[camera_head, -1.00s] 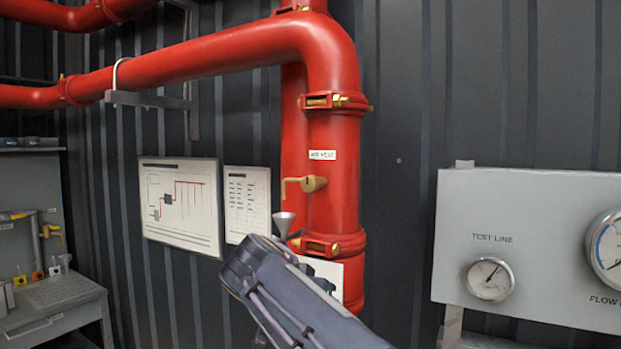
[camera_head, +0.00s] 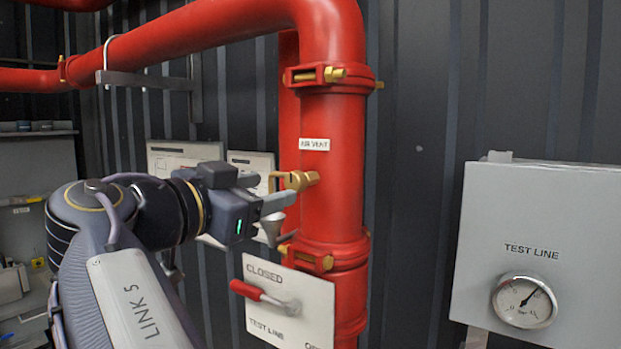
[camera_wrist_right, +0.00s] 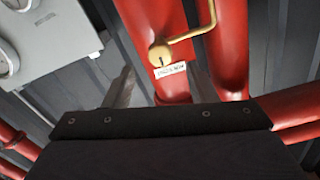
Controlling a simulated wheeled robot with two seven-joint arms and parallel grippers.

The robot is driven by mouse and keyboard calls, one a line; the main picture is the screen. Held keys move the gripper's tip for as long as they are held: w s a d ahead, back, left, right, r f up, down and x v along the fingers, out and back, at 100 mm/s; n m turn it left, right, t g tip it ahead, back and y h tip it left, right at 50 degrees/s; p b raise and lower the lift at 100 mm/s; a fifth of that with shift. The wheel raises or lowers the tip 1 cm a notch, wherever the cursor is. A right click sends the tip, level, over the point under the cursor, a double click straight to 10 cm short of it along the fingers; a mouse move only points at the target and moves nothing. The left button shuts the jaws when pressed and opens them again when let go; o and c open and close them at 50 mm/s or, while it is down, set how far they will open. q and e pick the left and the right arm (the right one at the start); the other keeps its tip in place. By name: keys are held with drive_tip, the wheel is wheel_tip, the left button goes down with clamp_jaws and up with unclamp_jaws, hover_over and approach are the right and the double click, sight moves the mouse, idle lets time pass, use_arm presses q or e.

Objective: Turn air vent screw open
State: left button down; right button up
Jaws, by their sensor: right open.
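The brass air vent screw (camera_head: 304,180) sticks out of the red vertical pipe, below the white AIR VENT label (camera_head: 314,144). Its bent brass spout points left, partly hidden behind my gripper. My right gripper (camera_head: 268,190) is open beside the vent, its fingertips close to the brass. I cannot tell whether they touch it. In the right wrist view, the round brass vent head (camera_wrist_right: 160,54) with a dark slot shows beyond the gripper, and its bent tube runs up to the right. My left gripper is not in view.
A grey funnel (camera_head: 272,226) sits just under my right gripper. Below is a white CLOSED/TEST LINE plate (camera_head: 262,325) with a red-handled lever (camera_head: 262,294). A grey gauge panel (camera_head: 560,230) stands at the right. Paper signs (camera_head: 165,152) hang behind my arm.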

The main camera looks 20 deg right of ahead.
sight(291, 184)
drive_tip(key=p+x, duration=0.2)
drive_tip(key=x, duration=0.5)
drive_tip(key=shift+d, duration=0.15)
drive_tip(key=shift+w, duration=0.1)
drive_tip(key=c, duration=1)
